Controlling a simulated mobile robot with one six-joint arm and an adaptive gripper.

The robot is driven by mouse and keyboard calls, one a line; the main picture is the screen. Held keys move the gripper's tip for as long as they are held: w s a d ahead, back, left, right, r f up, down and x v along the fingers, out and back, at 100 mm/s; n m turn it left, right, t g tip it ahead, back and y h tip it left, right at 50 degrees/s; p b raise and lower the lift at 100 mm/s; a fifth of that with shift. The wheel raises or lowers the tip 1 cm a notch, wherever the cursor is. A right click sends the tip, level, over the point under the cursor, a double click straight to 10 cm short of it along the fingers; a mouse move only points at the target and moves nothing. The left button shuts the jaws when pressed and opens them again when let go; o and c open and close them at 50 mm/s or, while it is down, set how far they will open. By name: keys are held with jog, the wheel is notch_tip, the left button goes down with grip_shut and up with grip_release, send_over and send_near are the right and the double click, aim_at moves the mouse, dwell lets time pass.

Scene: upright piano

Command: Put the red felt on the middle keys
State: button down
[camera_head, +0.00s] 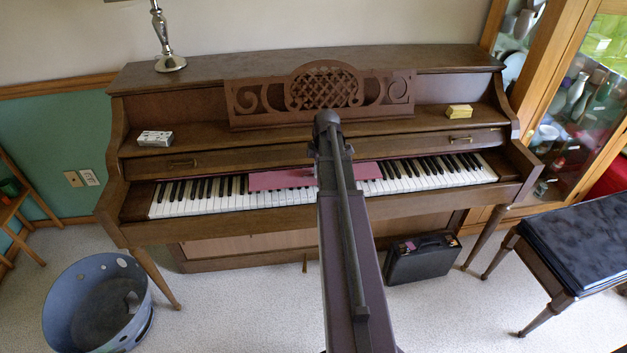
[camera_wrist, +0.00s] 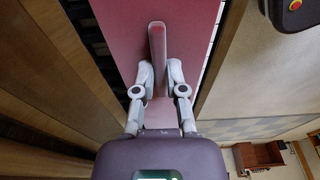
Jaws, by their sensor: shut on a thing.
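The red felt (camera_head: 280,180) is a flat pinkish-red strip across the middle of the piano keyboard (camera_head: 215,198). It covers the rear part of the middle keys, including their black keys, and looks level. My arm hides its centre in the head view. In the wrist view the felt (camera_wrist: 115,30) runs lengthwise under my gripper (camera_wrist: 158,78), with a raised ridge along its middle. My fingers are shut on this ridge from both sides. I cannot tell whether the felt rests on the keys or is held just above them. My gripper is hidden in the head view.
A carved music stand (camera_head: 250,103) rises behind the keyboard. A small white box (camera_head: 155,138) and a yellow block (camera_head: 459,111) lie on the piano shelf. A black case (camera_head: 424,260), a blue-grey bin (camera_head: 75,310) and a black-topped bench (camera_head: 580,235) stand nearby.

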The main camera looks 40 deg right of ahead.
jog(key=shift+f+b, duration=1)
jog(key=shift+f, duration=0.3)
jog(key=shift+f, duration=0.15)
jog(key=c, duration=0.7)
grip_release()
jog(key=shift+r, duration=0.2)
notch_tip(320, 180, up, 12)
jog(key=s+d+p, duration=0.1)
jog(key=p, duration=1.1)
jog(key=shift+d, duration=0.25)
jog(key=shift+f, duration=0.1)
jog(key=shift+a, duration=0.15)
